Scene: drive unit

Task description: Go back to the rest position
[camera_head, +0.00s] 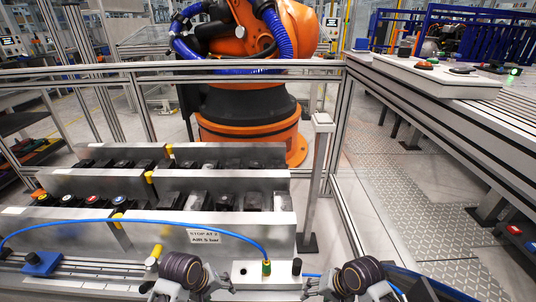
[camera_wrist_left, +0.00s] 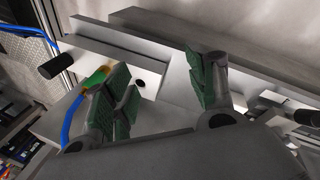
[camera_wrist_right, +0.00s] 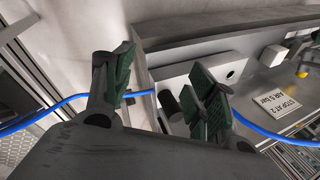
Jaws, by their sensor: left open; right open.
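My left gripper (camera_wrist_left: 165,92) is open and nothing shows between its green-padded fingers in the left wrist view. My right gripper (camera_wrist_right: 163,92) is also open and empty in the right wrist view. In the head view both arms are low at the front edge, on either side of a pale block (camera_head: 225,274). A blue hose (camera_head: 180,222) ends in a yellow-green fitting (camera_head: 266,267) standing at this block. In the left wrist view the fitting (camera_wrist_left: 97,76) is partly behind a finger; contact cannot be told.
Stepped metal racks (camera_head: 150,235) with dark parts and knobs stand ahead. A black cylinder (camera_head: 297,267) stands right of the fitting. An orange robot (camera_head: 250,110) is behind the frame rails. Open floor (camera_head: 400,190) shows at right.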

